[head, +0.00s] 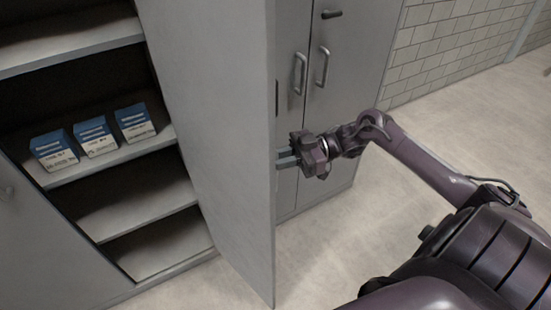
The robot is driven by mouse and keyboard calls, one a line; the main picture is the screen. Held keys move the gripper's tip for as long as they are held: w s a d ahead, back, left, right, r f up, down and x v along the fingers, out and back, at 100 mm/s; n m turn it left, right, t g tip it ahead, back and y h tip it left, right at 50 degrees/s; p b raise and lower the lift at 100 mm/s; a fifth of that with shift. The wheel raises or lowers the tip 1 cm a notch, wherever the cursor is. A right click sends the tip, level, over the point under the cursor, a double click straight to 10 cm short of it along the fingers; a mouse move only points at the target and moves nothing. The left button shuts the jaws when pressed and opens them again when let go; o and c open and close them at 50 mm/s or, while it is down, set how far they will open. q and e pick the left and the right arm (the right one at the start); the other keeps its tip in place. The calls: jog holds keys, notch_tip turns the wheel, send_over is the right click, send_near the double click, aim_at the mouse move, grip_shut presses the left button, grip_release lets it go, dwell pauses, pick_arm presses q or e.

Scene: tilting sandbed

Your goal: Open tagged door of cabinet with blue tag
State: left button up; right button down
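A grey cabinet door (225,130) stands swung wide open, its inner face toward me. The cabinet (105,152) behind it shows open shelves. My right gripper (281,158), on the arm from the right, is at the far side of this door, by its free edge. Its fingertips run up to or behind the edge, so I cannot tell whether they touch the door or hold a handle. The door's outer face and any handle there are hidden. No blue tag is visible. My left gripper is not in view.
Three blue-and-white boxes (97,136) stand on a middle shelf. A neighbouring cabinet (340,90) with two vertical handles is shut, right behind my gripper. Another grey panel (40,250) stands at lower left. Floor (420,150) on the right is clear.

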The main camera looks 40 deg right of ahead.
jog(key=c, duration=1.5)
grip_release()
jog(key=shift+o, duration=0.2)
jog(key=shift+d, duration=0.1)
jog(key=b+v, duration=0.3)
jog(key=v, duration=0.4)
jog(key=shift+d, duration=0.25)
jog(key=shift+s, duration=0.1)
